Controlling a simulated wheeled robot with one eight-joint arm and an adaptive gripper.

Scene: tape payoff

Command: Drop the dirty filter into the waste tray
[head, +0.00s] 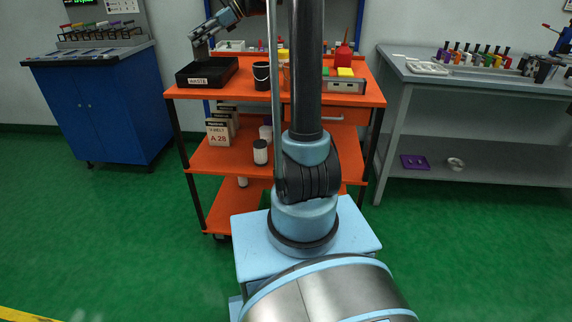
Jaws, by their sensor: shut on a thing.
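The waste tray (198,82) is a black, shallow, open box with a white "WASTE" label. It sits at the left end of the orange cart's top shelf. My gripper (200,50) is above the tray's back left part, reaching down from the upper right. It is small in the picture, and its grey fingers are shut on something. The dirty filter cannot be made out clearly at the fingertips. I cannot tell the exact height of the gripper over the tray. The inside of the tray looks dark, with nothing distinct in it.
A black cup (262,77) stands right of the tray on the orange cart (235,97). A red bottle (343,57) and yellow blocks stand further right. My arm column hides the cart's middle. A blue cabinet (105,110) is at left, a grey bench (470,90) at right.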

